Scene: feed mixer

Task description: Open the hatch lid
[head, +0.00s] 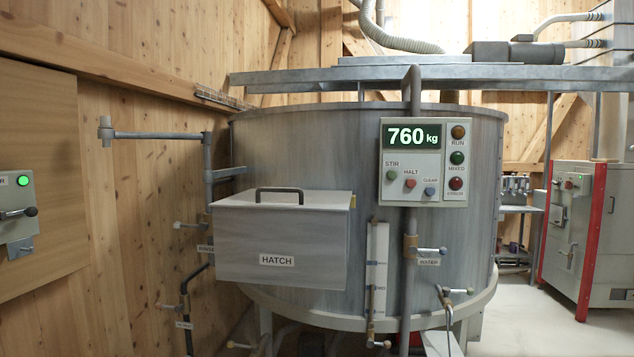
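The hatch box (280,244) is a grey metal box on the front left of the large round mixer tank, with a "HATCH" label on its front. Its lid (325,199) lies shut on top and slopes slightly toward me. A dark bar handle (279,191) stands up from the lid. Neither of my grippers shows in the head view.
A control panel (423,163) reading 760 kg is mounted right of the hatch. A grey pipe arm (160,135) sticks out left above the hatch. Valves and pipes (186,285) stand below left. A red-edged cabinet (577,235) is at the right; floor beside it is clear.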

